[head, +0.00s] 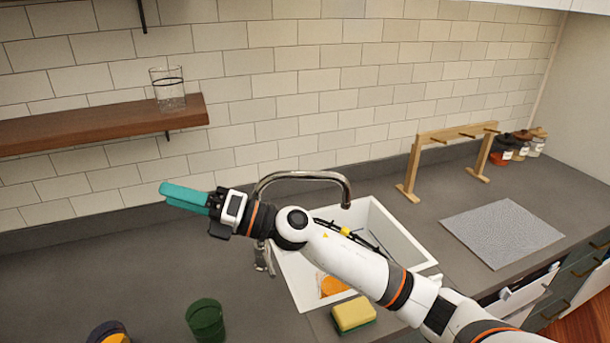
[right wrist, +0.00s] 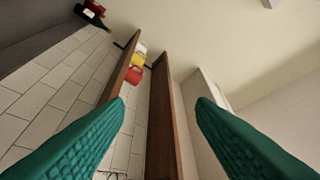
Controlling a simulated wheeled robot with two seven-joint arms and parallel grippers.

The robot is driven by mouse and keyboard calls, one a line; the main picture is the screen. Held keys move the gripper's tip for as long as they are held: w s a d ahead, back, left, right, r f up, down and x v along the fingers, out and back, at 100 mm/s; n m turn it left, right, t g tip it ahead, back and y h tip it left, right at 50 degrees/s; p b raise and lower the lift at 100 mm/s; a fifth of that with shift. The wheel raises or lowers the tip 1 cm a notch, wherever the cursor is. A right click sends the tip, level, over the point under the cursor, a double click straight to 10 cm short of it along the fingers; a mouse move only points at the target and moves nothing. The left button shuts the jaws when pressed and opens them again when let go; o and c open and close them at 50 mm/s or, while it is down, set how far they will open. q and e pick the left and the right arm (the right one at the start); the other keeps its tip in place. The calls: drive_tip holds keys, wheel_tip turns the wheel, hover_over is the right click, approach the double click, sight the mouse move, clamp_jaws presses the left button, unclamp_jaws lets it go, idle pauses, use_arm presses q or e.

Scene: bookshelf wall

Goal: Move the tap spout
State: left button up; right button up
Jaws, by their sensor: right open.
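The tap spout (head: 318,176) is a curved metal pipe that arches over the white sink (head: 378,222) in the head view, its open end pointing down. The tap's lower part is partly hidden behind my right arm. My right gripper (head: 184,197), with teal fingers, is left of the spout and apart from it, pointing left. In the right wrist view the right gripper's fingers (right wrist: 160,115) are wide apart with nothing between them. The spout is not visible in that view. My left gripper is not in view.
A wooden shelf (head: 110,125) with a glass (head: 168,90) is above left. A green cup (head: 206,320) and a yellow sponge (head: 353,315) stand on the front counter. A wooden rack (head: 411,168) and a grey mat (head: 500,232) are at right. The counter left of the sink is mostly clear.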

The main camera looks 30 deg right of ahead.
drive_tip(key=n+g, duration=0.4)
drive_tip(key=n, duration=0.1)
drive_tip(key=n+g+h, duration=0.4)
drive_tip(key=n+h, duration=0.2)
drive_tip(key=h, duration=0.9)
approach(305, 176)
drive_tip(key=p+x, duration=0.2)
drive_tip(key=x, duration=0.8)
drive_tip(key=shift+p, duration=0.4)
drive_tip(key=shift+r, duration=0.1)
clamp_jaws()
